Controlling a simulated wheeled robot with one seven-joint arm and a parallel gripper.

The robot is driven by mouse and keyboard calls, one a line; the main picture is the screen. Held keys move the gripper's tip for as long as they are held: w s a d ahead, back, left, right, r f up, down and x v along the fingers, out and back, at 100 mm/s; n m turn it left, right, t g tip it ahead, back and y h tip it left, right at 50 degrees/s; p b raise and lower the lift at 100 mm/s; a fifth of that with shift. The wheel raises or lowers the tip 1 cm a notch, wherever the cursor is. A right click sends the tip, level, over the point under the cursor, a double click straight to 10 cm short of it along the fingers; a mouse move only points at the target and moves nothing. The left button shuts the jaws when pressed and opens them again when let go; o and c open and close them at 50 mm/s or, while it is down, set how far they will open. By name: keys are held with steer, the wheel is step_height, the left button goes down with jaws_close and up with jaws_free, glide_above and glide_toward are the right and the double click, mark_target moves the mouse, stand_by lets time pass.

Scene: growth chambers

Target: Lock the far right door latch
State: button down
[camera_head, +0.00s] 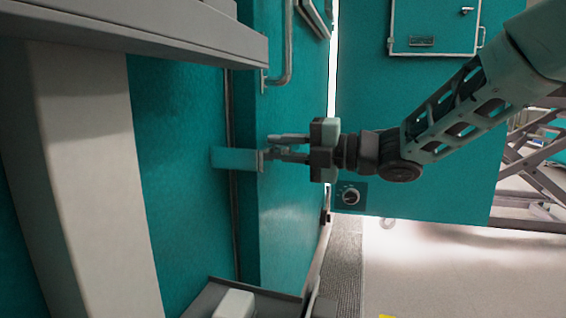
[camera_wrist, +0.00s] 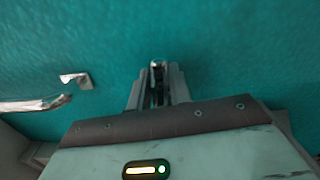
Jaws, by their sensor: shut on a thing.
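The door latch (camera_head: 235,159) shows in the head view as a short teal bar with a pale metal end. It lies level across the dark vertical gap between two teal panels. My gripper (camera_head: 272,148) reaches in from the right, with its fingertips at the latch's right end, shut on it. The exact grip is hard to make out. In the wrist view my gripper's fingers (camera_wrist: 158,78) are close together against the teal surface, with a dark part between them. The latch is mostly hidden there.
A vertical handle (camera_head: 288,50) is above my gripper; a metal handle (camera_wrist: 38,104) shows left in the wrist view. An open teal door (camera_head: 440,150) with a small hatch and a dial (camera_head: 350,196) stands behind my arm. A grey ledge (camera_head: 190,40) juts out at upper left.

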steer(key=shift+f+n+b, duration=0.15)
steer(key=shift+n+b, duration=0.15)
steer(key=shift+n, duration=0.1)
steer(key=c, duration=1.4)
jaws_free()
steer(key=shift+o, duration=0.5)
steer(key=p+v, duration=0.4)
steer(key=v, duration=1.3)
steer(key=shift+s+d, duration=0.15)
steer(key=shift+d, duration=0.1)
